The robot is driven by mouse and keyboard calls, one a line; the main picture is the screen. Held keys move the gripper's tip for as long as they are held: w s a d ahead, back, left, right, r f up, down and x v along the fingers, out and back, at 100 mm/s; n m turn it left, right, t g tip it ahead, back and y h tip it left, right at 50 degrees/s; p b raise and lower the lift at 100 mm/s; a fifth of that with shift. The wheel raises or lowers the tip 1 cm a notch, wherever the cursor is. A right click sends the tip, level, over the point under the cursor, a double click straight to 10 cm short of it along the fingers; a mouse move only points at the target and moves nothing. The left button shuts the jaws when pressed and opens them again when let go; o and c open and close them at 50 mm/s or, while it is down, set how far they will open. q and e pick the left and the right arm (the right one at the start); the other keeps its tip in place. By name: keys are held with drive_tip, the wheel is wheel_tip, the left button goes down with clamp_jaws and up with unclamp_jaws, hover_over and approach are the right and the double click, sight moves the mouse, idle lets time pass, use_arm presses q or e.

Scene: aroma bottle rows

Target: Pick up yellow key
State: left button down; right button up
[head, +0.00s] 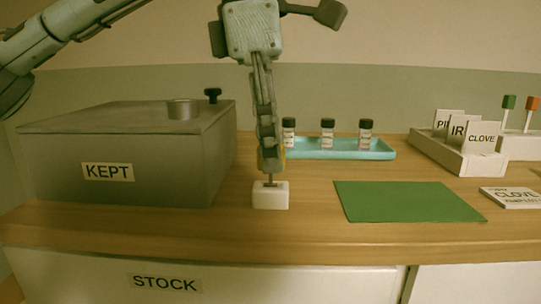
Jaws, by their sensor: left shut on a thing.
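My left gripper (271,165) comes down from above, its fingers shut at the top of a small white block (270,197) on the counter. A bit of the yellow key (284,153) shows at the right edge of the fingers; the fingers hide most of it. A thin dark shaft runs from below the fingertips to the top of the block. I cannot tell how deep it sits in the block. My right gripper is not in view.
A grey box labelled KEPT (108,172) stands left. A teal tray (345,154) with three dark-capped bottles is behind. A green mat (408,201) lies bare to the right. A card holder (455,158) and CLOVE label (512,197) are farther right. The drawer front reads STOCK (165,284).

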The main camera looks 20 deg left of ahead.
use_arm(q)
wheel_tip(320, 180, up, 3)
drive_tip(key=shift+r, duration=0.1)
drive_tip(key=s+a+r, duration=0.1)
drive_tip(key=s+r, duration=0.2)
drive_tip(key=s, duration=0.2)
drive_tip(key=s+a+r+p, duration=0.1)
drive_tip(key=s+r, duration=0.2)
drive_tip(key=s, duration=0.3)
drive_tip(key=shift+s+a+r, duration=0.25)
drive_tip(key=shift+a, duration=0.05)
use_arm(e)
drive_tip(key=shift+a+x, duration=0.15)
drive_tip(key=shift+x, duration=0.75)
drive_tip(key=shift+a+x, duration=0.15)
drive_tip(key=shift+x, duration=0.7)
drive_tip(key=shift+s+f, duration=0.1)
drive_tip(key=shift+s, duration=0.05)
